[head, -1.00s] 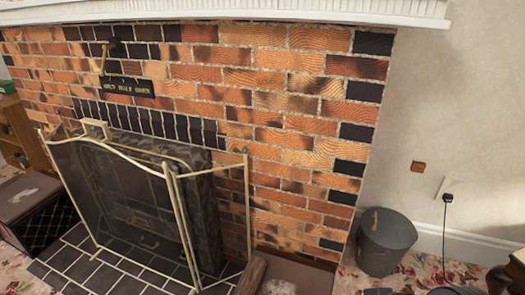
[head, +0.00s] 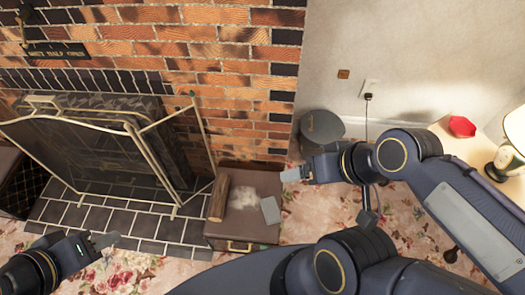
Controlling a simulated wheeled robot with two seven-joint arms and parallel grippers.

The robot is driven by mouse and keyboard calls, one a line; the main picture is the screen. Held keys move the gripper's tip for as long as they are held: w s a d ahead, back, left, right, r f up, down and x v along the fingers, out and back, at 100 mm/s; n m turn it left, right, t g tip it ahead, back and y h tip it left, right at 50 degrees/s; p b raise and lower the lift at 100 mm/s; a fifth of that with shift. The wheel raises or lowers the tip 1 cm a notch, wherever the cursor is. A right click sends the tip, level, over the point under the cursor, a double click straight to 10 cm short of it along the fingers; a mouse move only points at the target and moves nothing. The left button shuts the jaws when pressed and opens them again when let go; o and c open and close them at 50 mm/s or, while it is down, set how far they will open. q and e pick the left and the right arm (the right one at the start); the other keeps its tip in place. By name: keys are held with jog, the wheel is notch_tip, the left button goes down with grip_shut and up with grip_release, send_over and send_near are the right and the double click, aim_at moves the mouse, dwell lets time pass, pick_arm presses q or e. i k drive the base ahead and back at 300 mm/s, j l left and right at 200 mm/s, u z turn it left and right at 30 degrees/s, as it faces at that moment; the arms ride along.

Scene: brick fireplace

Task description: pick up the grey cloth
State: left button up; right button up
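A small flat grey piece, which looks like the grey cloth (head: 270,210), lies at the right edge of the top of a brown box seat (head: 232,232). My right gripper (head: 290,174) is above and slightly right of it in the picture, apart from it, with pale fingertips pointing left. My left gripper (head: 106,240) is at the lower left over the hearth edge, well away from the cloth. Both grippers are seen from above and are small, so I cannot tell how far their fingers are apart. I see nothing held in either.
A log (head: 218,198) lies on the seat, left of a whitish patch. A fire screen (head: 85,150) stands before the fireplace. A dark grey bin (head: 322,128) is behind my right gripper. A side table (head: 470,152) with a red bowl (head: 462,127) and lamp (head: 510,145) is at right.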

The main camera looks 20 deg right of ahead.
aim_at(271, 214)
jog(key=z, duration=0.9)
jog(key=j+u, duration=0.25)
jog(key=i+j+u, duration=0.2)
jog(key=j, duration=0.25)
